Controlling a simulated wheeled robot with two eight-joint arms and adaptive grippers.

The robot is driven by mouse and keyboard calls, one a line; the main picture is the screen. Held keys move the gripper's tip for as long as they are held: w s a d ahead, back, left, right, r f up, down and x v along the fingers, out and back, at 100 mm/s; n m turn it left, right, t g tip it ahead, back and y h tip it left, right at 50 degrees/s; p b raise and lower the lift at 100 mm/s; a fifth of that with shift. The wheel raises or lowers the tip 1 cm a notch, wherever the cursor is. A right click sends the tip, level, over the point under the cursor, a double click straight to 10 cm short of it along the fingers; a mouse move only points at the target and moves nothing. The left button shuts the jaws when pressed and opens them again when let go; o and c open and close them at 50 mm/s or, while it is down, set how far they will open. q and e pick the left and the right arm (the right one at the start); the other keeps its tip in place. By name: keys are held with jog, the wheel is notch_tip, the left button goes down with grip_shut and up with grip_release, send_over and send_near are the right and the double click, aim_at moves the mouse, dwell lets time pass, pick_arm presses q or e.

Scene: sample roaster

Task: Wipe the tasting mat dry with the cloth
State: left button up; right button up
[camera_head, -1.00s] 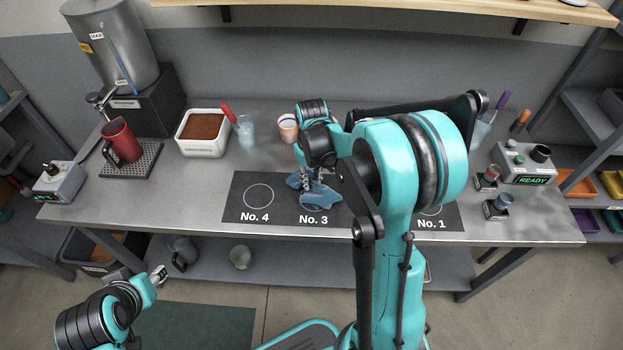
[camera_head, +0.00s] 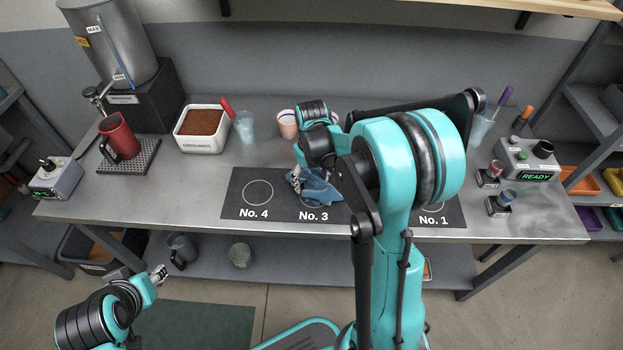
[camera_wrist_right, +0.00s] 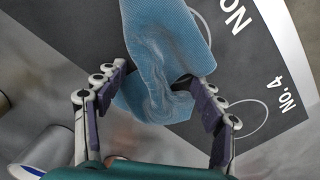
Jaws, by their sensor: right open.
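The dark tasting mat (camera_head: 246,213) lies along the front of the counter, with the labels No. 4, No. 3 and No. 1 showing; my right arm hides part of it. The blue cloth (camera_head: 320,191) lies crumpled on the mat over the No. 3 spot. It also shows in the right wrist view (camera_wrist_right: 165,55). My right gripper (camera_wrist_right: 160,100) is open, its two fingers on either side of the cloth's bunched end. In the head view my right arm covers most of this gripper. My left gripper (camera_head: 158,274) is low at the left, away from the counter; its jaws are too small to judge.
A grounds box (camera_head: 202,130), a clear cup (camera_head: 244,127) and a pale cup (camera_head: 287,124) stand behind the mat. A red mug (camera_head: 119,137) stands at the left. A control box (camera_head: 526,160) reading READY is at the right. Bare counter lies left of the mat.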

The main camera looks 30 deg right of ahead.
jog(key=shift+f, duration=0.5)
jog(key=shift+s+r, duration=0.1)
jog(key=shift+r, duration=0.05)
jog(key=c, duration=0.8)
